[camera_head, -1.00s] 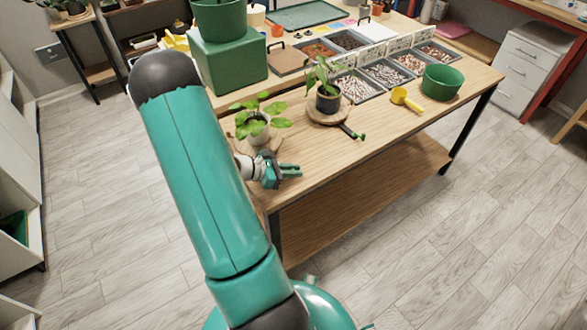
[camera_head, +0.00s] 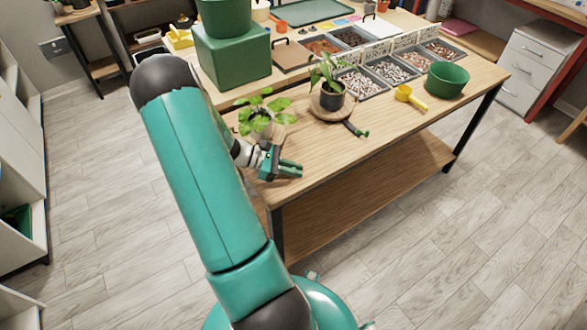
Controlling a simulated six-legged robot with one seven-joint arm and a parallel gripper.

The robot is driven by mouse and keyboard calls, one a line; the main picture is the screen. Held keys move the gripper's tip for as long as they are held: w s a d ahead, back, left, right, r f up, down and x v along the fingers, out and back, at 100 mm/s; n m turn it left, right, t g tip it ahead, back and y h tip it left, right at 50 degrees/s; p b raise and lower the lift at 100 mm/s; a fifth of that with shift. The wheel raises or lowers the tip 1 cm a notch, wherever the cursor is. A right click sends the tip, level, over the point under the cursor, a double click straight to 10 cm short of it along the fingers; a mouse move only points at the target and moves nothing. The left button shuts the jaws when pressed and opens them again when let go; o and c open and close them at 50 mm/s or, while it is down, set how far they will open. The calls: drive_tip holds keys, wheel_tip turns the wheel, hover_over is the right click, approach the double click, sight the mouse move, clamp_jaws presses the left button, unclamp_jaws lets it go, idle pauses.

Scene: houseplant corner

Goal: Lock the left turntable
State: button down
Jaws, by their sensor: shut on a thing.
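The left turntable (camera_head: 279,133) is a round wooden disc at the table's near left corner, partly hidden by my arm and a plant. The right turntable (camera_head: 322,110) carries a plant in a dark pot (camera_head: 332,96). Its dark lever with a green tip (camera_head: 357,131) points toward the front edge.
A yellow scoop (camera_head: 408,97) and a green bowl (camera_head: 446,79) stand to the right. Trays of pebbles (camera_head: 388,72) lie behind. A large green box (camera_head: 232,58) stands at the back left. The front middle of the wooden table (camera_head: 375,158) is clear.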

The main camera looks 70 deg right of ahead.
drive_tip(key=c, duration=1.5)
unclamp_jaws()
drive_tip(key=shift+o, duration=0.2)
drive_tip(key=v, duration=1.4)
drive_tip(key=shift+f, duration=0.1)
drive_tip(key=w+a+r+m+t, duration=0.1)
drive_tip(key=w+a+r+t, duration=0.5)
drive_tip(key=a, duration=0.4)
drive_tip(key=w+a+r+m+t, duration=0.1)
drive_tip(key=w+a+r+t, duration=0.25)
drive_tip(key=a+r, duration=0.5)
drive_tip(key=s+a+r+t+y, duration=0.1)
drive_tip(key=a+r+t, duration=0.3)
drive_tip(key=a, duration=0.7)
drive_tip(key=s+a+r+t+y, duration=0.2)
drive_tip(key=a+r+t, duration=0.3)
drive_tip(key=a, duration=0.7)
drive_tip(key=shift+s+a, duration=0.2)
drive_tip(key=shift+s, duration=0.4)
